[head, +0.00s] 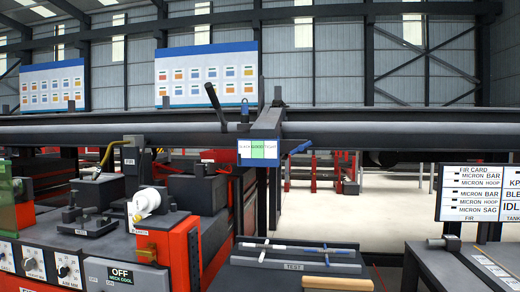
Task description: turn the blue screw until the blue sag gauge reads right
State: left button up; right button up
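A small gauge-like panel (258,152) hangs at the front of a dark clamp on the long horizontal rail, near the middle of the head view. It has white and green fields with lettering too small to read surely. A small blue part (301,147) sticks out at its right edge; I cannot tell whether this is the blue screw. No pointer or clear reading shows on the panel. Neither of my grippers is in view.
A red and black machine (165,240) with knobs and an OFF display fills the lower left. A dark TEST table (345,268) holds thin rods and a wooden handle. A dark rail (400,131) crosses the view. Text boards (470,194) stand at the right.

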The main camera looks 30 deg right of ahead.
aim_at(301, 148)
jog(key=u, duration=0.2)
jog(key=i, duration=0.95)
jog(key=z, duration=0.25)
